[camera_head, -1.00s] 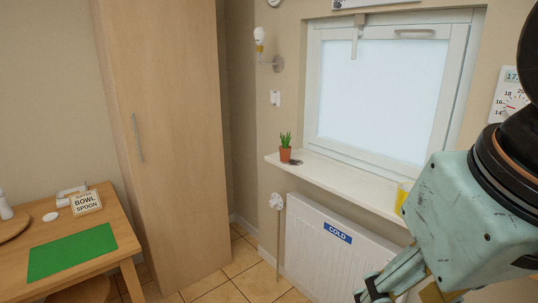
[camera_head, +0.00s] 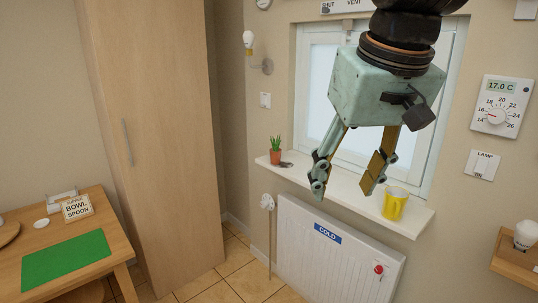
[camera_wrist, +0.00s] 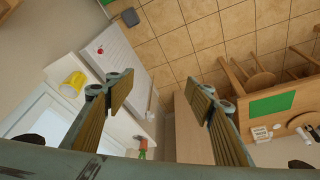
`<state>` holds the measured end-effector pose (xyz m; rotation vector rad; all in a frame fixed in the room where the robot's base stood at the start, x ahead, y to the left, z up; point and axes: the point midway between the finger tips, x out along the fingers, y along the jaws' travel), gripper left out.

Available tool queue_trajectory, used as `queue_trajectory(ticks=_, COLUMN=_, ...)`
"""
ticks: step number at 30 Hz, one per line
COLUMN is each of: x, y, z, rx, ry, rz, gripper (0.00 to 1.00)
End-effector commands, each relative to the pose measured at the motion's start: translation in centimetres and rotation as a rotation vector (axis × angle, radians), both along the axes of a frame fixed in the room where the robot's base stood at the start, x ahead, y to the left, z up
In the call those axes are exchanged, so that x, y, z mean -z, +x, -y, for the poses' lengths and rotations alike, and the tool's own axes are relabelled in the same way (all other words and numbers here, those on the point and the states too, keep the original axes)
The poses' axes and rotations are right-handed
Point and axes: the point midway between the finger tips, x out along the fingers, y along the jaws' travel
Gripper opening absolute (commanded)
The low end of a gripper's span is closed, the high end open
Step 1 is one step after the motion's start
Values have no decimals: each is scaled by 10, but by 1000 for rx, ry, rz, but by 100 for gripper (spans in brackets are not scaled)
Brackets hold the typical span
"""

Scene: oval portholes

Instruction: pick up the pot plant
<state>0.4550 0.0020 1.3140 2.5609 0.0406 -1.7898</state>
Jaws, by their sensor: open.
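The pot plant (camera_head: 276,151) is a small green plant in a terracotta pot. It stands upright at the left end of the white windowsill (camera_head: 340,188). In the wrist view the pot plant (camera_wrist: 143,147) shows small, low and left of centre between the fingers. My gripper (camera_head: 346,193) hangs with its fingers downward in front of the window, to the right of the plant and apart from it. In the wrist view my gripper (camera_wrist: 165,88) has its two fingers spread wide with nothing between them.
A yellow cup (camera_head: 395,204) stands on the sill to the right of my gripper. A small dark item (camera_head: 287,164) lies beside the pot. The radiator (camera_head: 325,255) is below the sill, a tall cabinet (camera_head: 160,140) to the left. The sill's middle looks clear.

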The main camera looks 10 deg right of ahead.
Motion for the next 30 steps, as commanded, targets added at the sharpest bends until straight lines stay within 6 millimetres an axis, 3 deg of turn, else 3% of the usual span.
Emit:
queue_trajectory(ticks=13, x=-41, y=107, z=0, rx=-16, ry=1, rz=4, gripper=49)
queue_trajectory(ticks=30, x=-65, y=242, z=0, rx=-36, ry=2, rz=9, gripper=49)
